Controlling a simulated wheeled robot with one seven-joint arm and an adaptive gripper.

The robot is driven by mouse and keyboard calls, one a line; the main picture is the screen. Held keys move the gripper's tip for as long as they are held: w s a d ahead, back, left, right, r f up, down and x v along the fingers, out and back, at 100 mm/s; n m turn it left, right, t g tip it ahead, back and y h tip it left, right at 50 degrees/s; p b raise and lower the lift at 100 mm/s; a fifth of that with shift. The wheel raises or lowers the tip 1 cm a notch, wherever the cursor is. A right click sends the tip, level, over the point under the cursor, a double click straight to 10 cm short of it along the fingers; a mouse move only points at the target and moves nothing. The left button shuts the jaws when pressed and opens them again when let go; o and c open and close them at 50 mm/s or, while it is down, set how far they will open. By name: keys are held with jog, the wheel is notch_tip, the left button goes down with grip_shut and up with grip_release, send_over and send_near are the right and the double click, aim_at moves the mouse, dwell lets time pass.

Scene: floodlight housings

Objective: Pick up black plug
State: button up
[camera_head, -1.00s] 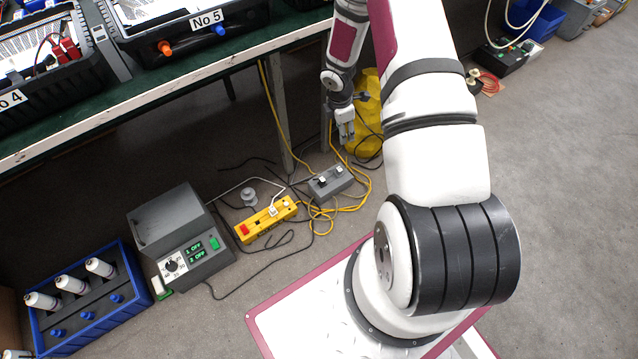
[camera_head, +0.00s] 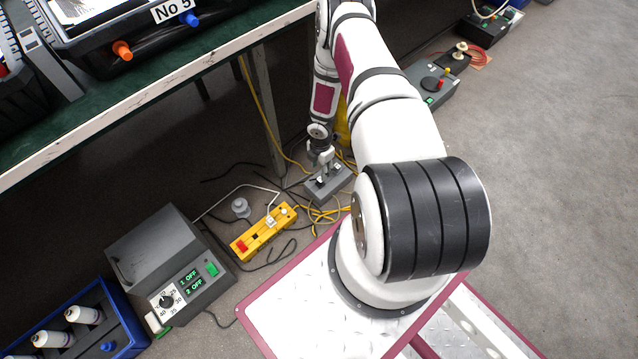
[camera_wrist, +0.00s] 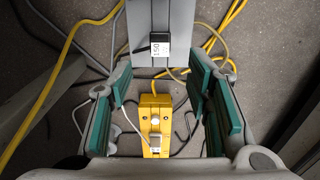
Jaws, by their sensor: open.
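A black plug (camera_wrist: 159,38) with a white label sits on the grey socket strip (camera_wrist: 176,20) in the wrist view. In the head view the grey strip (camera_head: 316,194) lies on the floor by the table leg, and my gripper (camera_head: 323,170) hangs over it, partly hiding its top. My gripper (camera_wrist: 158,75) is open and empty in the wrist view, with teal pads left and right. The plug shows just above the gap between its fingertips. I cannot tell the height between the fingertips and the plug.
A yellow power strip (camera_head: 246,245) with a white plug lies beside the grey strip. It also shows between my fingers in the wrist view (camera_wrist: 155,105). Yellow and dark cables loop around both. A table leg (camera_head: 268,110) stands close on the left. A grey control box (camera_head: 160,260) stands further left.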

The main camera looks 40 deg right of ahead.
aim_at(320, 179)
notch_tip(320, 179, down, 9)
jog(key=b, duration=0.3)
jog(key=shift+b, duration=0.3)
jog(key=shift+r, duration=0.1)
grip_shut()
